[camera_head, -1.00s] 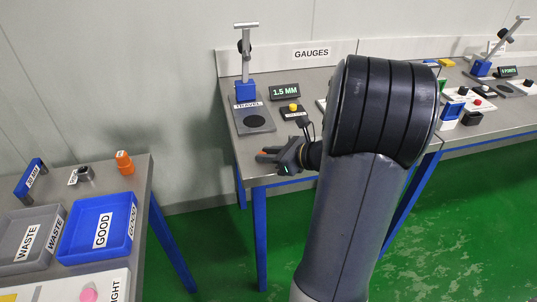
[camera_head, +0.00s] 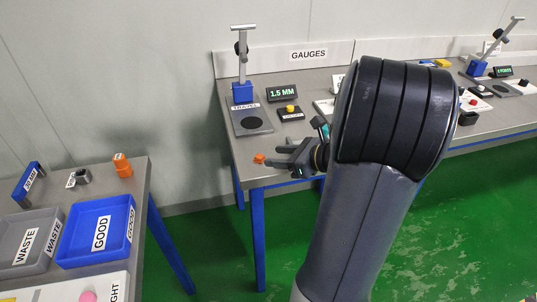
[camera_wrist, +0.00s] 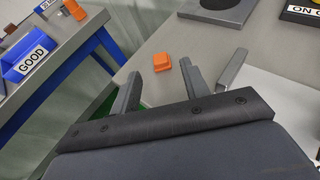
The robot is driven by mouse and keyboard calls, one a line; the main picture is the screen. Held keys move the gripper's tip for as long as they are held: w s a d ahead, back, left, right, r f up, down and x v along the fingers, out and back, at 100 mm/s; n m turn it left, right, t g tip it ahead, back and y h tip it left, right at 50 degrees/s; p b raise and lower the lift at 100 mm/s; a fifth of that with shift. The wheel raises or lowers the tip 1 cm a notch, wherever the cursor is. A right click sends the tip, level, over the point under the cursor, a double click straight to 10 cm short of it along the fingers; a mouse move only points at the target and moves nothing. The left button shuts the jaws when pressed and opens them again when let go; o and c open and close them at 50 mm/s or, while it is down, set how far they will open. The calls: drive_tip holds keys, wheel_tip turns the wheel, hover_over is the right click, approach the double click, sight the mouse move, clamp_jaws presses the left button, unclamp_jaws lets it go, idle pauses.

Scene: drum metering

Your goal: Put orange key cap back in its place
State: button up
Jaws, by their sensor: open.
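The small orange key cap (camera_head: 259,158) lies on the grey gauge table near its front left corner. In the wrist view the orange key cap (camera_wrist: 162,62) sits just beyond my fingertips, between the lines of the two fingers and nearer the right one. My gripper (camera_head: 279,156) is open and empty, low over the table, to the right of the cap. In the wrist view both fingers of my gripper (camera_wrist: 160,80) show apart. I cannot tell which place on the gauges the cap belongs to.
A gauge stand with a blue block (camera_head: 242,92), a 1.5 MM display (camera_head: 282,93) and a yellow-button box (camera_head: 291,112) stand behind. At left, another table holds a blue GOOD tray (camera_head: 76,250), a grey WASTE tray (camera_head: 12,262) and an orange piece (camera_head: 123,166). A gap separates the tables.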

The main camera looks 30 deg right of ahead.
drive_tip(key=v, duration=0.7)
drive_tip(key=shift+s+p, duration=0.2)
drive_tip(key=shift+p, duration=0.15)
drive_tip(key=shift+d, duration=0.1)
